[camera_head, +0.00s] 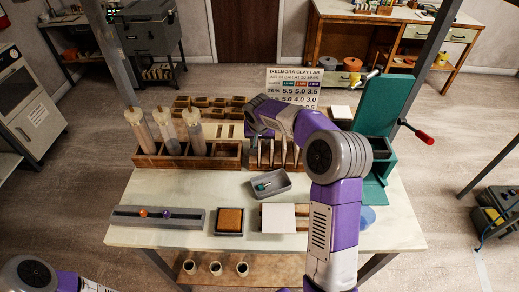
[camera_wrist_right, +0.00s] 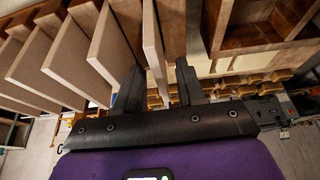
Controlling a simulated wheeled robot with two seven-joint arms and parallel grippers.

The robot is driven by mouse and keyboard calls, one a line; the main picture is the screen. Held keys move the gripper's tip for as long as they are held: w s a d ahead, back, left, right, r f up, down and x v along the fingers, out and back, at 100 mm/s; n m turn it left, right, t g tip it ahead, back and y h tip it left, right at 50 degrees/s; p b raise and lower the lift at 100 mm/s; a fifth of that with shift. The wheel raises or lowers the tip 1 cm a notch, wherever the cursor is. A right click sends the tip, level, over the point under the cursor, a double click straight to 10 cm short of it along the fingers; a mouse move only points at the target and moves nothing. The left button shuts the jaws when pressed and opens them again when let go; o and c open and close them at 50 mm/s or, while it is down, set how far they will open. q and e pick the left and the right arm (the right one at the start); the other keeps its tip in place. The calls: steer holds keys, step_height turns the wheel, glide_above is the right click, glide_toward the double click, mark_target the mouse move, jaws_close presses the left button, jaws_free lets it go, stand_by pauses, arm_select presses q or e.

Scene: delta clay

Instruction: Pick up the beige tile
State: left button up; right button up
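Several thin beige tiles stand on edge in a wooden rack (camera_head: 272,165) at the back middle of the table. In the right wrist view they fan across the upper left, and the rightmost beige tile (camera_wrist_right: 152,42) reaches down between the fingers. My right gripper (camera_wrist_right: 158,68) is open, its two dark fingers apart, with a gap visible on the tile's right. In the head view, its purple arm reaches over the rack and the fingers are hard to make out. My left gripper is not in view; only part of my left arm shows at the lower left.
A pale square slab (camera_head: 279,217) lies on wooden slats at the front. A wooden box with tall cylinders (camera_head: 187,158) stands left; a green press (camera_head: 376,125) stands right.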

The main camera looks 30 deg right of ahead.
steer(key=shift+w+f, duration=0.1)
steer(key=shift+f, duration=0.05)
steer(key=shift+f+b, duration=0.3)
stand_by(0.4)
steer(key=shift+c, duration=0.4)
jaws_close()
